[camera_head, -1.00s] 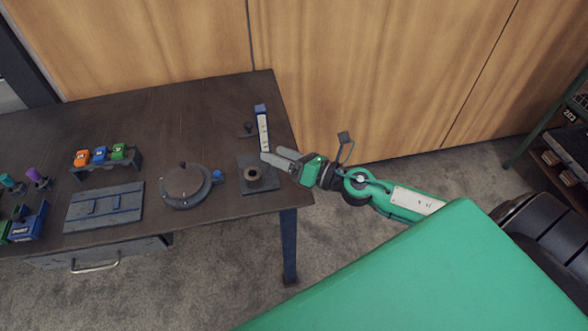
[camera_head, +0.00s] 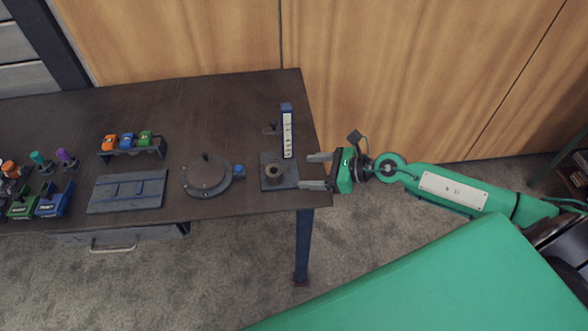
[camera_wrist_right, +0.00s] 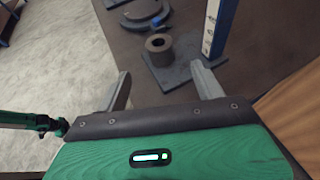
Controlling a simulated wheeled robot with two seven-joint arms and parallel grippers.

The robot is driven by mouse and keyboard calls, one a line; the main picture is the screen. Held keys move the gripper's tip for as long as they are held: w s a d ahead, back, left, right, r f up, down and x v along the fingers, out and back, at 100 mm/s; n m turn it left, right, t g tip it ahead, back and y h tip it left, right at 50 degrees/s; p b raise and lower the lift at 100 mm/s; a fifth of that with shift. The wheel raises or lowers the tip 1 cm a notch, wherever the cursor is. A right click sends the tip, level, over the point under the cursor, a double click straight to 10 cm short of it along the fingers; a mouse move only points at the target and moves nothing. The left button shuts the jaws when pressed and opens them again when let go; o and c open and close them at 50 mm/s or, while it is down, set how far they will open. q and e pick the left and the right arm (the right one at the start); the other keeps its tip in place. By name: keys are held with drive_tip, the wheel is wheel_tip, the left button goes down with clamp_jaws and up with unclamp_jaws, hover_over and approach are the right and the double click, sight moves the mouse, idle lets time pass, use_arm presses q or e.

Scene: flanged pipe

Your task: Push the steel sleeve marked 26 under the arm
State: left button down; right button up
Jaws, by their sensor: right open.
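A short, hollow grey-brown cylinder (camera_head: 273,171) stands upright on a dark square plate (camera_head: 287,182) near the table's right end. It looks like the steel sleeve, but no number on it can be read. It also shows in the right wrist view (camera_wrist_right: 158,47). A blue upright with a pale marked scale (camera_head: 287,135) stands just behind the plate. My right gripper (camera_head: 308,171) is open and empty at the plate's right edge, fingers pointing left toward the cylinder and apart from it. Its two fingers show in the right wrist view (camera_wrist_right: 160,80), short of the cylinder. My left gripper is not seen.
A round dark fixture (camera_head: 207,176) with a blue knob sits left of the plate. Further left are a dark flat panel (camera_head: 127,191), a rack (camera_head: 150,154) with orange, blue and green blocks, and several small coloured parts. The tabletop (camera_head: 220,110) is clear at the back.

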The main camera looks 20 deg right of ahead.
sight(268, 173)
drive_tip(key=shift+w+a, duration=0.3)
drive_tip(key=shift+a, duration=0.1)
drive_tip(key=p+x, duration=0.3)
drive_tip(key=x, duration=0.9)
drive_tip(key=shift+w+a+f, duration=0.1)
drive_tip(key=shift+a+f, duration=0.05)
drive_tip(key=shift+f, duration=0.05)
drive_tip(key=c, duration=1.5)
